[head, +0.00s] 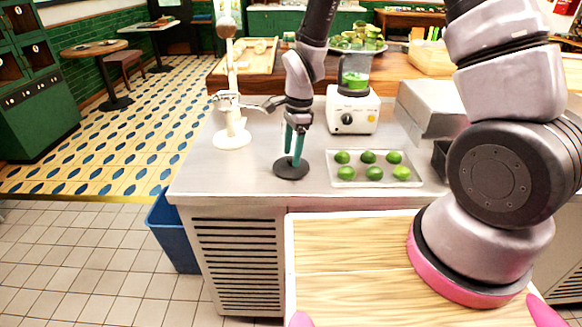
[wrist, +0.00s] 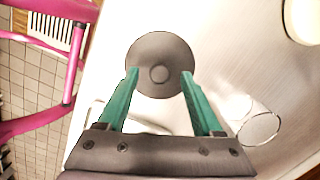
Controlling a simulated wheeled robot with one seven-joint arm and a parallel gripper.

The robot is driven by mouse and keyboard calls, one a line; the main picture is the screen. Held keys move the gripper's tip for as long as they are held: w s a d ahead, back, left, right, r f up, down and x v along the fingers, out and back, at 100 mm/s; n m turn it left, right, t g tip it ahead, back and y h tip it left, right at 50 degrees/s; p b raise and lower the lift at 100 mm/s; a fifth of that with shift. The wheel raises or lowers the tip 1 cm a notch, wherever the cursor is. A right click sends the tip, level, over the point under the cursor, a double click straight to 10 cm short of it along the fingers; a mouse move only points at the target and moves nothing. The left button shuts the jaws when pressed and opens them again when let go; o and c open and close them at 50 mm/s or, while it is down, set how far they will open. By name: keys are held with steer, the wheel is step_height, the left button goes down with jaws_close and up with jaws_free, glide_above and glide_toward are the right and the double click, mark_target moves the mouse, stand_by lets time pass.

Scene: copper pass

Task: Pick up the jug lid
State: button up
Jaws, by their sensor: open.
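The jug lid (head: 291,170) is a dark grey round disc lying flat on the steel counter near its front edge. In the wrist view the lid (wrist: 160,45) shows a small round knob at its middle. My gripper (head: 294,158) has green fingers and points down over the lid. In the wrist view my gripper (wrist: 160,74) is open, with one fingertip on each side of the knob and a gap to it on both sides. Whether the fingertips touch the lid's top cannot be told.
A white stand (head: 232,138) is left of the lid. A blender (head: 352,112) stands behind it to the right. A clear tray (head: 350,183) with several limes lies right. A blue bin (head: 172,232) stands on the floor. The counter (head: 235,181) is bare around the lid's front.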

steer(key=shift+f, duration=0.55)
jaws_close()
steer(key=shift+r, duration=0.15)
